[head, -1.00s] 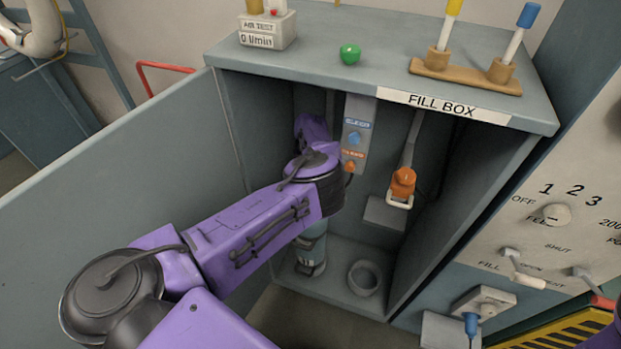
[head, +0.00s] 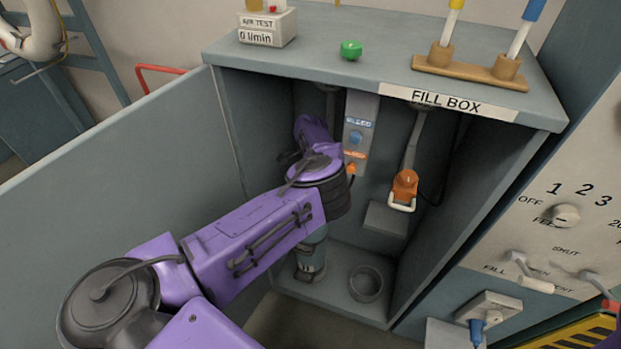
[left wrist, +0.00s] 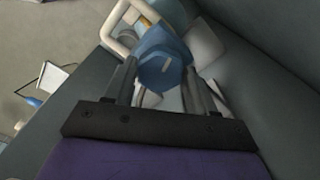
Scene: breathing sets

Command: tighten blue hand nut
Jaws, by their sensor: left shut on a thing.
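In the left wrist view a faceted blue hand nut (left wrist: 163,55) with a pale mark sits between the fingertips of my left gripper (left wrist: 165,76). The gripper is shut on the nut. A cream loop handle (left wrist: 122,22) is just beside it. In the head view my left arm reaches into the fill box (head: 232,125), and its own links hide the gripper and nut. A teal and grey cylinder (head: 311,258) stands below the arm inside the box. My right gripper is not in view.
A panel (head: 358,110) with a blue knob and an orange one hangs on the box's back wall. Right of it hangs an orange fitting (head: 404,185) with a cream loop. An empty round holder (head: 366,284) is on the floor. The open door (head: 120,190) stands at left.

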